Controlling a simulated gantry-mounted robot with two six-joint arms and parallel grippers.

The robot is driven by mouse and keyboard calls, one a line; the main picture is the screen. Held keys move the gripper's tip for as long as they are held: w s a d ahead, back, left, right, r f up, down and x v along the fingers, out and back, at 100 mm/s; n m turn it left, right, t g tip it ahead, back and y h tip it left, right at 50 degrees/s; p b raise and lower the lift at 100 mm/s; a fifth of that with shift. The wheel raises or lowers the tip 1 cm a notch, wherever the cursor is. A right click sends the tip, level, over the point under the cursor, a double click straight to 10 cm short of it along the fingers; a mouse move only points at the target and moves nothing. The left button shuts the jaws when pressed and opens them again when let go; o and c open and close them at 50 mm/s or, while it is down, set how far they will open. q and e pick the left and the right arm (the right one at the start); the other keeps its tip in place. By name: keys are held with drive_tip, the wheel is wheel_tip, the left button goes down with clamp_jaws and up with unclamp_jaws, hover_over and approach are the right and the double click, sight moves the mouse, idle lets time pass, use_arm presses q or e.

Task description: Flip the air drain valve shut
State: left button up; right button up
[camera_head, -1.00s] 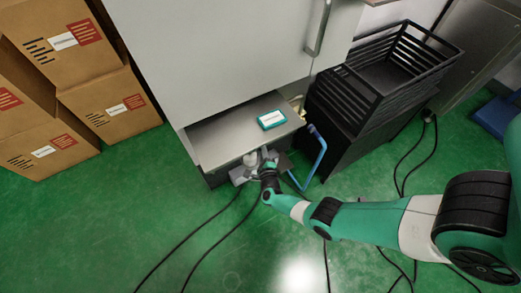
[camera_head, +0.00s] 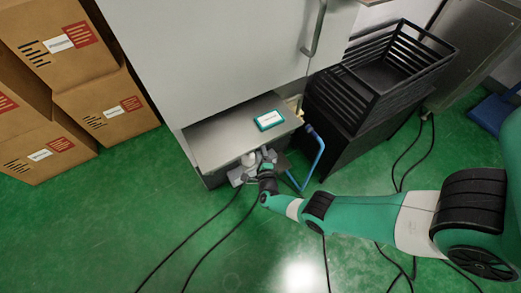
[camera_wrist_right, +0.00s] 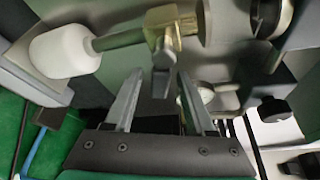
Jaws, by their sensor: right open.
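The air drain valve (camera_wrist_right: 172,28) has a brass body at the top middle of the right wrist view. Its grey lever (camera_wrist_right: 162,82) points down toward my gripper. My right gripper (camera_wrist_right: 161,76) is open, with one finger on each side of the lever's end. I cannot tell whether either finger touches it. In the head view my right gripper (camera_head: 264,160) is low at the front of the grey cabinet, below its metal shelf; the valve is too small to make out there. My left gripper is not in view.
A pipe (camera_wrist_right: 120,38) with a white cylinder (camera_wrist_right: 65,50) is left of the valve. The metal shelf (camera_head: 225,135) overhangs the work spot and bears a teal-edged device (camera_head: 270,120). A blue hose (camera_head: 319,150) and black crate (camera_head: 390,70) are to the right. Cables cross the green floor.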

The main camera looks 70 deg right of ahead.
drive_tip(key=p+v, duration=0.4)
drive_tip(key=v, duration=0.7)
drive_tip(key=shift+s+a+p, duration=0.2)
drive_tip(key=shift+a+p, duration=0.05)
drive_tip(key=shift+p, duration=0.05)
